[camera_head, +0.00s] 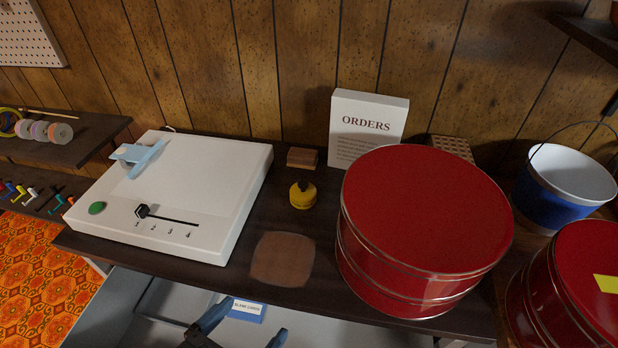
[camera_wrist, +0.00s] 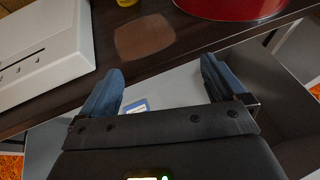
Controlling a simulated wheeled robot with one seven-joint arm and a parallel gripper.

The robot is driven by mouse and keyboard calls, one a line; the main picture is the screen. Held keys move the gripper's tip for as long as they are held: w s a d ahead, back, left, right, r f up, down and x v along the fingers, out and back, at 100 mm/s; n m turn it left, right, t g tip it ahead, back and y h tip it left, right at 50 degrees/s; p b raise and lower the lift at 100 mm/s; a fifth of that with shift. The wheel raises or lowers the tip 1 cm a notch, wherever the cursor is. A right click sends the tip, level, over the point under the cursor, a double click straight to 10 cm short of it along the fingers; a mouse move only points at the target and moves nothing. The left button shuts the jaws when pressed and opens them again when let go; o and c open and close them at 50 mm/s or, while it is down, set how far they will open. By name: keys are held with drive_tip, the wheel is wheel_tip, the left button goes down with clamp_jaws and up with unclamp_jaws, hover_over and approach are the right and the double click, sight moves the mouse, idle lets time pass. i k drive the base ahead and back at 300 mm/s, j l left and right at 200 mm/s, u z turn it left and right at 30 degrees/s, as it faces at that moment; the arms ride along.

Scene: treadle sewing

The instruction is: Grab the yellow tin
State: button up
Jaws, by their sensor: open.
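A small round yellow tin (camera_head: 302,198) with a dark knob on top stands on the dark tabletop, left of a large red tin and behind a lighter brown patch. Only its lower edge shows at the top of the wrist view (camera_wrist: 127,2). My gripper (camera_head: 246,328) is open and empty at the bottom of the head view, in front of the table's front edge and well short of the yellow tin. In the wrist view its two blue fingers (camera_wrist: 162,70) are spread wide with nothing between them.
The large red tin (camera_head: 425,215) stands close right of the yellow tin. A white box with a slider (camera_head: 190,180) is to the left. A small brown block (camera_head: 302,158) and an ORDERS sign (camera_head: 368,122) stand behind. The brown patch (camera_head: 283,259) in front is clear.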

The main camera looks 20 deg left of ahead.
sight(299, 203)
drive_tip(key=i+j, duration=0.15)
drive_tip(key=i, duration=0.25)
drive_tip(key=i+j, duration=0.15)
drive_tip(key=i, duration=0.25)
